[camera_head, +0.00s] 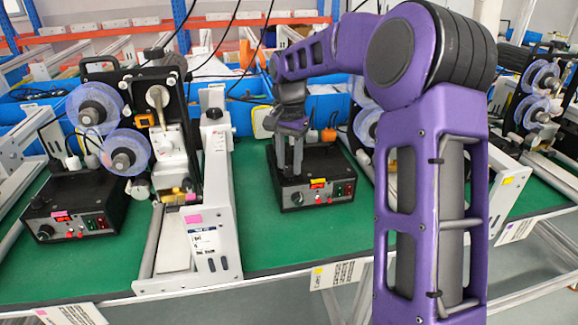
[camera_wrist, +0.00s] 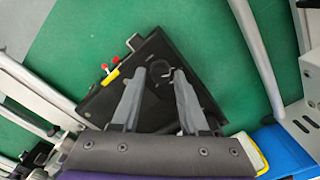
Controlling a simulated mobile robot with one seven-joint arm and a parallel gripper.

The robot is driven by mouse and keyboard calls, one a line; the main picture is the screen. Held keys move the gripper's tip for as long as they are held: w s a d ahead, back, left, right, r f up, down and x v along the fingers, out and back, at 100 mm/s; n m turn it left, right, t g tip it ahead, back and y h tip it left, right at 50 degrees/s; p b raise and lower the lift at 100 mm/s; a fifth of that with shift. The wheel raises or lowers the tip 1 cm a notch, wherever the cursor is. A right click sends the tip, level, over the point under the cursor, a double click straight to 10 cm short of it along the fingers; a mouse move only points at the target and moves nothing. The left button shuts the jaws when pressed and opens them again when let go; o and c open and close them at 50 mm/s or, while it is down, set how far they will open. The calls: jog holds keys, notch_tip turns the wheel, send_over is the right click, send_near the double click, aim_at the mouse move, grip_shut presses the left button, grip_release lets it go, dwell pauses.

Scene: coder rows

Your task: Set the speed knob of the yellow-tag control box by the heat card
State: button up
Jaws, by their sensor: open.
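The black control box with a yellow tag (camera_head: 345,170) stands on the green table, right of the white machine frame. Its front has a display, small red and green controls, and a dark speed knob (camera_head: 297,198) at the left. My gripper (camera_head: 291,172) points down over this box.
A second black control box with a pink tag (camera_head: 95,195) stands at the left, beside a reel machine (camera_head: 125,130). A white machine frame (camera_head: 217,190) separates the two boxes. Green table (camera_head: 270,250) lies bare in front of the yellow-tag box. Blue bins line the back.

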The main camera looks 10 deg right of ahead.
jog(key=shift+f, duration=0.35)
grip_shut()
